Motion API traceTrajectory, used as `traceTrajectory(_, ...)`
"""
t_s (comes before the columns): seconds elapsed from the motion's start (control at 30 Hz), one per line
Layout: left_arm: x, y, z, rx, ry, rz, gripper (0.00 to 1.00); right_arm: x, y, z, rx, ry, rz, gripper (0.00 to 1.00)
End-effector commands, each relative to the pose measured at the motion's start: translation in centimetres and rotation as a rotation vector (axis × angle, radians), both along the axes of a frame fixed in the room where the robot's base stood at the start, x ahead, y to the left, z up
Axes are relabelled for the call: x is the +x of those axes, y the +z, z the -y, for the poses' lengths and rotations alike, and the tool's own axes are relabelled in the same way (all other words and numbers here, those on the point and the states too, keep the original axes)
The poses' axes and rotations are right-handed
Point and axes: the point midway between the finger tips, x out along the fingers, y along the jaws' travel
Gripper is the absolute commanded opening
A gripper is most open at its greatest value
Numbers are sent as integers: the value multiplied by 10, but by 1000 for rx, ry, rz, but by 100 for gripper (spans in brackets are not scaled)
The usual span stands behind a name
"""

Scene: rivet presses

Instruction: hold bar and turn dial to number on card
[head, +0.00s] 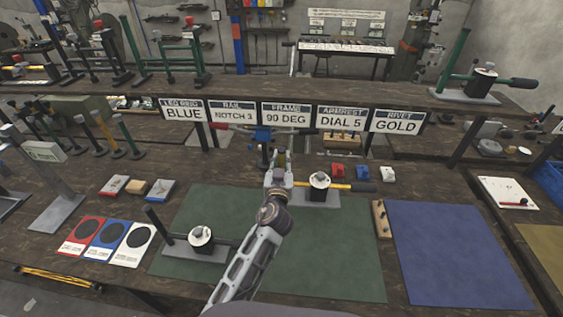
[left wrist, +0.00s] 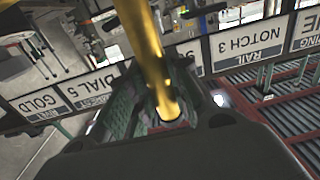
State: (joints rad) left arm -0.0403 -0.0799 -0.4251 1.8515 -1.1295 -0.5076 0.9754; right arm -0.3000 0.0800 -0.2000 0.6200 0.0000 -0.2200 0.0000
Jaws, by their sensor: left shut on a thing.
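The card reading ARMREST DIAL 5 (head: 341,118) hangs in the row of signs; it also shows upside down in the left wrist view (left wrist: 85,90). A yellow bar (head: 342,186) with a dark end lies beside a white dial with a black knob (head: 320,180) on a grey plate at the back of the green mat. The dial's numbers are too small to read. My left gripper (head: 278,166) is at the left of this dial. In the left wrist view it is shut on the yellow bar (left wrist: 150,60), which runs between its fingers. My right gripper is not in view.
A second dial (head: 200,236) on a grey plate stands at the left of the green mat (head: 340,255). A blue mat (head: 450,250) lies to the right and is clear. Red, blue and white cards (head: 107,240) lie at left.

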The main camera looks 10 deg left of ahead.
Motion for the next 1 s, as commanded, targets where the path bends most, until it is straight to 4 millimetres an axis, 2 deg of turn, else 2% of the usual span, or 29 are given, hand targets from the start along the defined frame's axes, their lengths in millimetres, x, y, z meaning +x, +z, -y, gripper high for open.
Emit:
traceTrajectory(0.47, 1, -3, 0, -3, 0, 2, 0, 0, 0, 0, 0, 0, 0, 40)
traceTrajectory(0.67, 1, -18, 0, -1, 4, 0, 0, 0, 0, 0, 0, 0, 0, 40)
traceTrajectory(1.0, 1, -60, 0, -2, 5, 0, 0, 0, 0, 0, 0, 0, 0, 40)
